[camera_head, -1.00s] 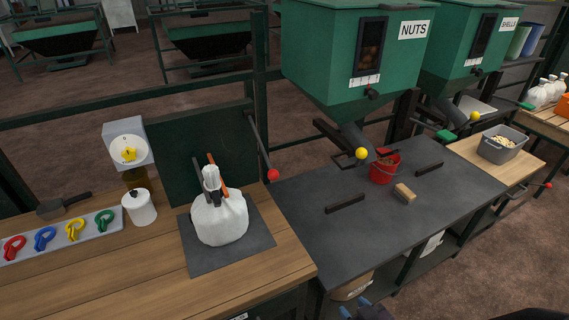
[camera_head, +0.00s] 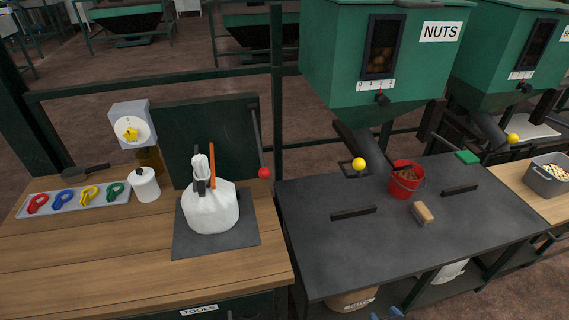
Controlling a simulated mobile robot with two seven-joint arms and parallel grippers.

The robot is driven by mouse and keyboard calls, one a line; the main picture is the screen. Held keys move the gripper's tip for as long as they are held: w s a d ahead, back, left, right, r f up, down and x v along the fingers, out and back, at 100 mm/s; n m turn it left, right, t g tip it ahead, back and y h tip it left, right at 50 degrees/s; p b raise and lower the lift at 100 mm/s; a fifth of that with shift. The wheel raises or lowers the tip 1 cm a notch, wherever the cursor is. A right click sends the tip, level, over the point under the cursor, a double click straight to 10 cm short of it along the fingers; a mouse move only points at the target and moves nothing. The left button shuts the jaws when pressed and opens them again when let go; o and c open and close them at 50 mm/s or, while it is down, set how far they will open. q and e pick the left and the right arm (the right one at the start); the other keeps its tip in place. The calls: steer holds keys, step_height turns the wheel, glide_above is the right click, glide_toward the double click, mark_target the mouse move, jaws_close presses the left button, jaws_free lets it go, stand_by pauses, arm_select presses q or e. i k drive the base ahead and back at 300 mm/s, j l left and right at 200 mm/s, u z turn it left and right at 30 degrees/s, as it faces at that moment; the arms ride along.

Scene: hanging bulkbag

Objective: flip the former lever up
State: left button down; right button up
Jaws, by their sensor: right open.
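The lever with a red ball knob (camera_head: 264,172) stands at the right side of the dark green upright panel (camera_head: 185,132). Its dark rod slants down, with the knob at the low end. A full white bag (camera_head: 211,210) sits on a dark mat in front of the panel, its neck gathered upright beside an orange bar (camera_head: 212,160) and a dark clip. My right gripper (camera_head: 388,314) shows only as blue tips at the bottom edge, open, well below and right of the lever and apart from it. My left gripper is not in view.
A yellow-knobbed lever (camera_head: 358,164) sits below the NUTS hopper (camera_head: 385,60). A red bucket (camera_head: 405,180), a brush (camera_head: 422,213) and dark bars lie on the grey table (camera_head: 350,250). A scale (camera_head: 131,128), white pot (camera_head: 145,185) and coloured clips (camera_head: 75,198) stand left.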

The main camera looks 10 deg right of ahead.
mark_target(264, 172)
steer(key=l, duration=0.95)
steer(key=k+l, duration=0.1)
steer(key=l, duration=0.9)
